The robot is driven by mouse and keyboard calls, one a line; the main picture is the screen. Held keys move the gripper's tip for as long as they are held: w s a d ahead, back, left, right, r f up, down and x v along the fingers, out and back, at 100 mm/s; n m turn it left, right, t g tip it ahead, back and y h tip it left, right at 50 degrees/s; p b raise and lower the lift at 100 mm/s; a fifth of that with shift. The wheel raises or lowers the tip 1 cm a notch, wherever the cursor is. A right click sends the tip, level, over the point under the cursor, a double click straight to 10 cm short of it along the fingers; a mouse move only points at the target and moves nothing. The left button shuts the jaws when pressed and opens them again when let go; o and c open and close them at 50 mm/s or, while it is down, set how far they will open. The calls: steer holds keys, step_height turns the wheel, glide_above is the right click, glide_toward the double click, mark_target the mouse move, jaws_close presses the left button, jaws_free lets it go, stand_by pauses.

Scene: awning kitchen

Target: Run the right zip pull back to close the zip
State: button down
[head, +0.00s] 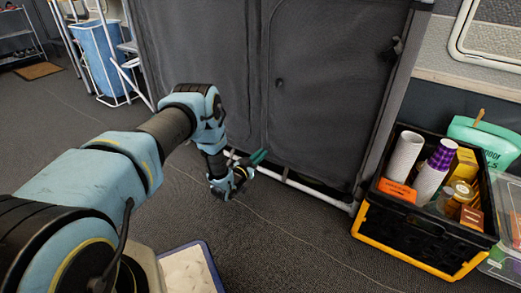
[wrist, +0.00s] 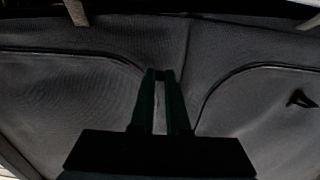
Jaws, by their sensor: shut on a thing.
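My gripper (head: 259,157) is at the lower front of a dark grey fabric cupboard (head: 330,90), by the foot of its middle seam. In the wrist view the two dark green fingers (wrist: 160,75) come together at the fabric, near the end of a curved zip line (wrist: 95,54). They are shut on a small dark thing, which I take to be the right zip pull; the fingertips mostly hide it. A second curved zip line (wrist: 235,76) runs on the other side of the seam. A small dark tab (wrist: 300,98) stands out from the fabric at the right.
A white tube (head: 320,194) runs along the cupboard's foot. A black crate (head: 400,232) with cups and boxes stands close at the right. A blue-edged pad (head: 190,270) lies in front. A blue bin (head: 98,50) stands behind at the left. Grey floor is clear between.

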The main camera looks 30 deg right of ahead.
steer(key=shift+f+b, duration=0.4)
steer(key=shift+f, duration=0.9)
steer(key=shift+a, duration=0.1)
steer(key=c, duration=0.9)
jaws_free()
steer(key=p+v, duration=0.4)
steer(key=v, duration=0.6)
steer(key=shift+s+a+p, duration=0.2)
steer(key=shift+a+p, duration=0.1)
steer(key=shift+p, duration=0.05)
steer(key=shift+r, duration=0.1)
